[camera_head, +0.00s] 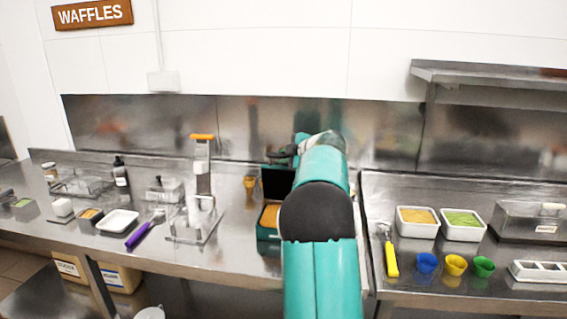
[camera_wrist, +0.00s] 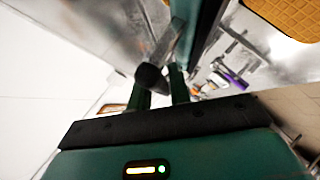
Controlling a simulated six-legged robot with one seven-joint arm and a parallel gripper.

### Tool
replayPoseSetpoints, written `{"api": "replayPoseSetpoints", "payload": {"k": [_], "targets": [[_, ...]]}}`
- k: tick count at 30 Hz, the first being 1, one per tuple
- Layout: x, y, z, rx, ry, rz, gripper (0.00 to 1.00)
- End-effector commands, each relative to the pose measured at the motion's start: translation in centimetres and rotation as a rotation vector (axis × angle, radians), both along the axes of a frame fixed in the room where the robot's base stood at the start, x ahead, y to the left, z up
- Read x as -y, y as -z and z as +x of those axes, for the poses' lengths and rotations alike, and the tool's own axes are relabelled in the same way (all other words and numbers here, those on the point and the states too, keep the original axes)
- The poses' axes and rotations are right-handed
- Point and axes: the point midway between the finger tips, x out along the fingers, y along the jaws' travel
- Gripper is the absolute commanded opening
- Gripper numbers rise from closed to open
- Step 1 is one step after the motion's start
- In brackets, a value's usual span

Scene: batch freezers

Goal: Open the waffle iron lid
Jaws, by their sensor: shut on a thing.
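The waffle iron (camera_head: 262,232) is a teal box on the steel counter, just left of my arm in the head view. Its lid (camera_head: 278,182) stands raised, with the black inner face showing. A golden waffle surface (camera_head: 270,215) shows in the base, and a waffle-patterned piece (camera_wrist: 290,16) shows in the wrist view's upper right corner. My gripper (camera_wrist: 163,88) is shut on the dark handle (camera_wrist: 150,77) of the lid, whose edge (camera_wrist: 203,35) runs upward in the wrist view. In the head view my gripper (camera_head: 283,153) is small and partly hidden by my arm, behind the lid's top.
A cone dispenser stand (camera_head: 203,190) is left of the iron, with a purple scoop (camera_head: 143,232) and white tray (camera_head: 118,222) beyond. To the right are a yellow scoop (camera_head: 390,257), topping trays (camera_head: 417,222) and coloured cups (camera_head: 455,265). A steel backsplash (camera_head: 240,130) stands behind.

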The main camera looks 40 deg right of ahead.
Motion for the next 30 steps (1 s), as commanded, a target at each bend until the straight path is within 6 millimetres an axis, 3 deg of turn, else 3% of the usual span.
{"api": "replayPoseSetpoints", "payload": {"k": [22,23,24,25,30], "targets": [[0.66,-0.75,0.60,0.010,-0.003,-0.006,0.00],[0.67,-0.76,0.61,0.010,-0.003,-0.006,0.24],[0.67,-0.76,0.61,0.010,-0.003,-0.006,0.32],[0.68,-0.72,0.62,0.010,-0.001,-0.005,0.36],[0.75,-0.49,0.65,0.007,-0.002,-0.004,0.36]]}}
